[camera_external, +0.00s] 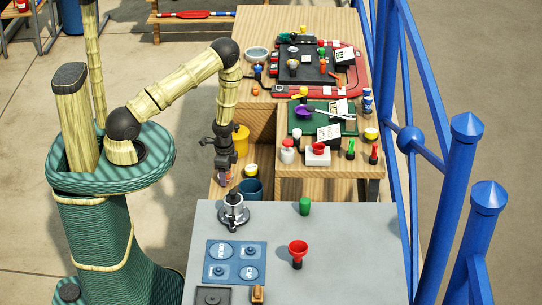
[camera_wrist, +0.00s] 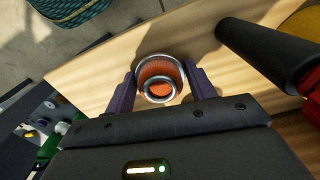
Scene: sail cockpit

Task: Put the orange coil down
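The orange coil (camera_wrist: 174,69) is a round piece with silver rims and an orange inside, seen from above in the wrist view. My gripper (camera_wrist: 161,82) has a dark finger close against each side of it and appears shut on it. In the external view my gripper (camera_external: 223,178) points down over the low wooden surface (camera_external: 217,193), left of the blue pot. Only a small orange-pink patch of the coil shows there. I cannot tell whether the coil touches the wood.
A blue pot (camera_external: 250,189) and a yellow container (camera_external: 240,140) stand close to my gripper. A grey table (camera_external: 340,230) with a metal stand (camera_external: 233,212) is in front. A higher wooden bench (camera_external: 330,187) with several small items is to the right. Bare wood (camera_wrist: 100,75) surrounds the coil.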

